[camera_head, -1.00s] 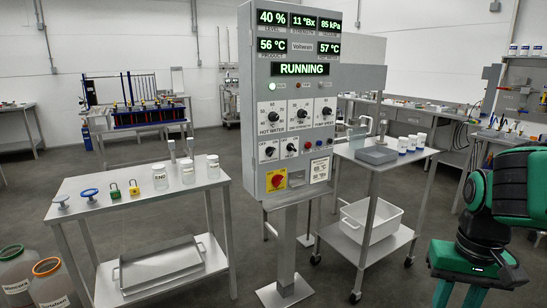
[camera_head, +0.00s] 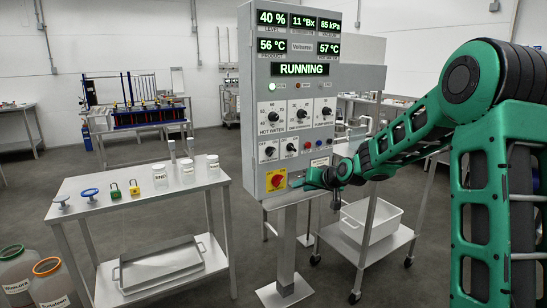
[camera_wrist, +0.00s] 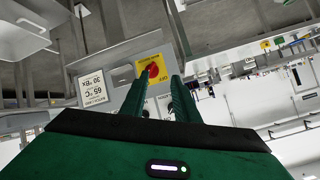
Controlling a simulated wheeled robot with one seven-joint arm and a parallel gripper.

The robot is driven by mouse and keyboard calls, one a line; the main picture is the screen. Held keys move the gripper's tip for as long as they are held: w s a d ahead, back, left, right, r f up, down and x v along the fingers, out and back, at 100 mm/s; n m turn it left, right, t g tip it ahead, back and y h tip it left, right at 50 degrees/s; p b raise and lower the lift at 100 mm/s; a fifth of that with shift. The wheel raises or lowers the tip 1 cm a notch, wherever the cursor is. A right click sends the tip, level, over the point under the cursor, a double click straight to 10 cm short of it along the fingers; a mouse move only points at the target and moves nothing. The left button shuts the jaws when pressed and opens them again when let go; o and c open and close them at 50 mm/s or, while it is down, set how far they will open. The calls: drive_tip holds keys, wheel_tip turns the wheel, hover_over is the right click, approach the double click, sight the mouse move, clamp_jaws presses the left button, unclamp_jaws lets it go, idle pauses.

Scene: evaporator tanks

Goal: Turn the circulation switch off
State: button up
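A grey control panel (camera_head: 262,100) on a post shows RUNNING. Two small dark switches, the left (camera_head: 269,151) and the right (camera_head: 291,147), sit below three larger dials. Their labels are too small to read, so I cannot tell which is the circulation switch. A red knob on a yellow plate (camera_head: 277,180) sits lower; it also shows upside down in the wrist view (camera_wrist: 153,71). My gripper (camera_head: 302,178) is at the panel's lower front, just right of the red knob. In the wrist view my gripper (camera_wrist: 160,80) is open, its fingers apart and empty, with the knob beyond them.
A table (camera_head: 140,205) with jars and padlocks stands left. A cart with a white bin (camera_head: 371,222) stands right, behind my arm. Floor shows between them.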

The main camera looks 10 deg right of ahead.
drive_tip(key=w+a+r+m+t+y, duration=0.1)
drive_tip(key=w+a+t+y, duration=0.15)
drive_tip(key=w, duration=0.45)
drive_tip(key=m+t, duration=0.3)
drive_tip(key=t, duration=0.1)
approach(273, 152)
drive_tip(key=shift+h, duration=0.25)
drive_tip(key=x, duration=0.9)
drive_tip(key=shift+a, duration=0.1)
drive_tip(key=shift+c, duration=0.7)
clamp_jaws()
